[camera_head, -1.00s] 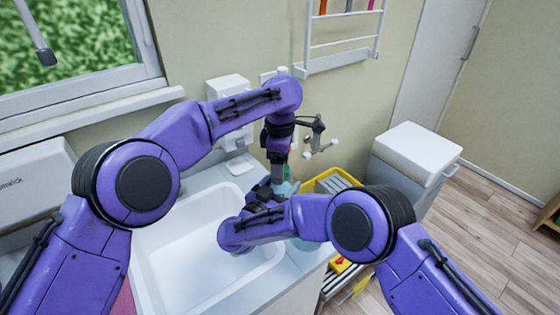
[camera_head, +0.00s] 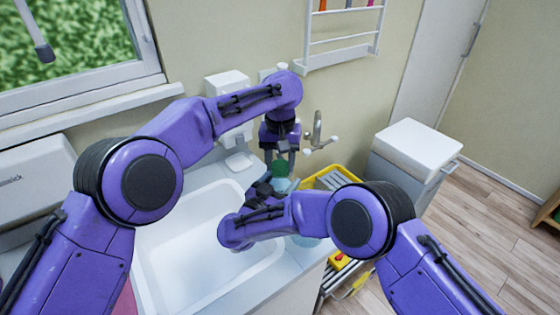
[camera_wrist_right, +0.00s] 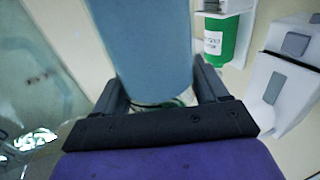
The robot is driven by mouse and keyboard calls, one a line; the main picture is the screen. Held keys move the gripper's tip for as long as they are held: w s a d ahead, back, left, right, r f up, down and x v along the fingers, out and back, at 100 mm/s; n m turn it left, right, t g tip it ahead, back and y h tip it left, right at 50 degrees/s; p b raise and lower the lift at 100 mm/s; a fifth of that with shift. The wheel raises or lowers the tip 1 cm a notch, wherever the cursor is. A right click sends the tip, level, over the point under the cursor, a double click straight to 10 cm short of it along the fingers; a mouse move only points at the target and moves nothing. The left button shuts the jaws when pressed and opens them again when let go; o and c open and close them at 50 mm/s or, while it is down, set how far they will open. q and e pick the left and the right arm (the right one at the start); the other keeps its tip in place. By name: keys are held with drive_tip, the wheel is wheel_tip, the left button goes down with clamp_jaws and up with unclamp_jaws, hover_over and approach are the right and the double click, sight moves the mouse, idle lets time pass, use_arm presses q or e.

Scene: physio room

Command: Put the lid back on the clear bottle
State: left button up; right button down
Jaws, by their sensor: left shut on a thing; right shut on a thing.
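The clear bottle (camera_head: 283,185) looks pale blue and stands above the counter beside the sink, partly hidden by my right arm. My right gripper (camera_head: 272,186) is shut on it from the left; in the right wrist view the bottle (camera_wrist_right: 150,50) fills the space between the fingers. My left gripper (camera_head: 281,156) points down over the bottle and is shut on a green lid (camera_head: 280,169). The lid is at the bottle's top. I cannot tell whether it touches or sits on the bottle. The right wrist view does not show the lid.
The white sink (camera_head: 185,250) lies left of my right gripper. A yellow tray (camera_head: 345,173) is to the right, beside a white-topped bin (camera_head: 418,148). Dispensers (camera_head: 228,92) hang on the wall.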

use_arm(q)
drive_tip(key=m, duration=0.6)
drive_tip(key=shift+m, duration=0.3)
drive_tip(key=m, duration=0.9)
drive_tip(key=shift+s+f+m, duration=0.1)
drive_tip(key=shift+m, duration=0.2)
drive_tip(key=m, duration=0.6)
drive_tip(key=shift+m, duration=0.3)
drive_tip(key=m, duration=0.6)
drive_tip(key=shift+m, duration=0.4)
drive_tip(key=o, duration=1.2)
